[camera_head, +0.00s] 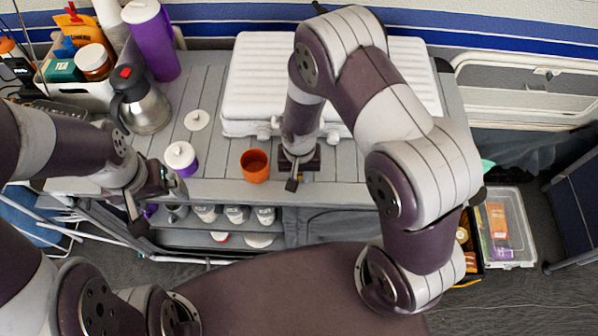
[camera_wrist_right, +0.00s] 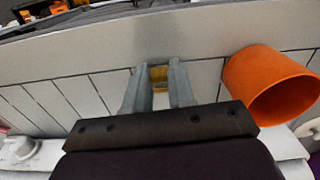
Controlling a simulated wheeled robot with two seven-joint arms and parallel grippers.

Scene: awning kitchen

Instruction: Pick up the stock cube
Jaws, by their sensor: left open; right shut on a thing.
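The stock cube (camera_wrist_right: 159,74) is a small yellow-gold block between the fingertips of my right gripper (camera_wrist_right: 159,86) in the right wrist view. The right gripper is shut on it. In the head view my right gripper (camera_head: 294,177) is at the front of the grey slatted table, just right of the orange cup, and the cube cannot be made out there. My left gripper (camera_head: 160,192) is open, near the table's front left edge.
The orange cup (camera_head: 255,169) stands close to the right gripper. A white-lidded purple jar (camera_head: 181,158), a steel flask (camera_head: 145,108) and a purple bottle (camera_head: 153,42) stand left. A white ribbed case (camera_head: 260,80) fills the back. Jars sit on a shelf below.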

